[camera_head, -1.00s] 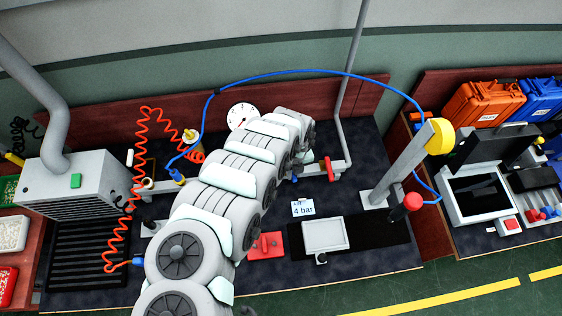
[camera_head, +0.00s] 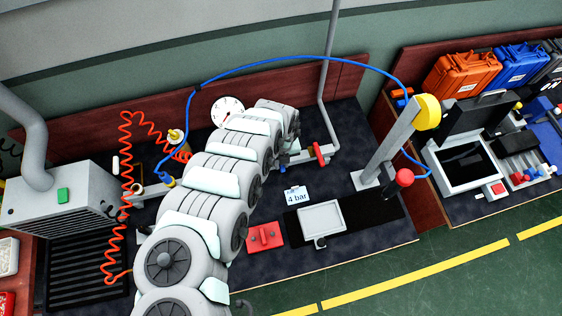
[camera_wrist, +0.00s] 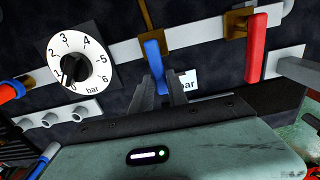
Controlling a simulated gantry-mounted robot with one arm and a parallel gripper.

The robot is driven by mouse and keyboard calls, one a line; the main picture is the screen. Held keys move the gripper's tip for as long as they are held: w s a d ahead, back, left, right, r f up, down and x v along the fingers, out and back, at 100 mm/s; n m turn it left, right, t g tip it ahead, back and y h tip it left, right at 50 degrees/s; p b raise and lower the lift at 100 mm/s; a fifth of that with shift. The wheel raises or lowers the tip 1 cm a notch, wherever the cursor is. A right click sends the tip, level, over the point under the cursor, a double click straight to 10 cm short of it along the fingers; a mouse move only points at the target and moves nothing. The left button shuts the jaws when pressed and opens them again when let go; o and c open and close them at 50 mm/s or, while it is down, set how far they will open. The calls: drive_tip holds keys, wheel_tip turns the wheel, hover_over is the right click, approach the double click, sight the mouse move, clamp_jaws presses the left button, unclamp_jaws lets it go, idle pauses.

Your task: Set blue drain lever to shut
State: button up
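The blue drain lever (camera_wrist: 154,58) runs nearly upright in the wrist view, below a brass fitting (camera_wrist: 149,14) on a light pipe. My gripper (camera_wrist: 162,88) has its two fingers apart, with the lever's lower end between or just behind them. I cannot tell whether they touch it. In the head view only a small blue part of the lever (camera_head: 282,168) shows beside my arm; my arm hides my gripper there.
A red lever (camera_wrist: 256,48) stands right of the blue one on the same pipe. A round bar dial (camera_wrist: 82,60) is at left. A "4 bar" card (camera_head: 297,195) lies on the bench. A coiled orange hose (camera_head: 127,190) and blue hose (camera_head: 300,58) are nearby.

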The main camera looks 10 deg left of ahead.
drive_tip(key=o, duration=0.4)
drive_tip(key=shift+c, duration=0.2)
drive_tip(key=shift+r, duration=0.1)
wheel_tip(320, 180, up, 11)
drive_tip(key=p, duration=0.1)
drive_tip(key=shift+d, duration=0.1)
idle(0.5)
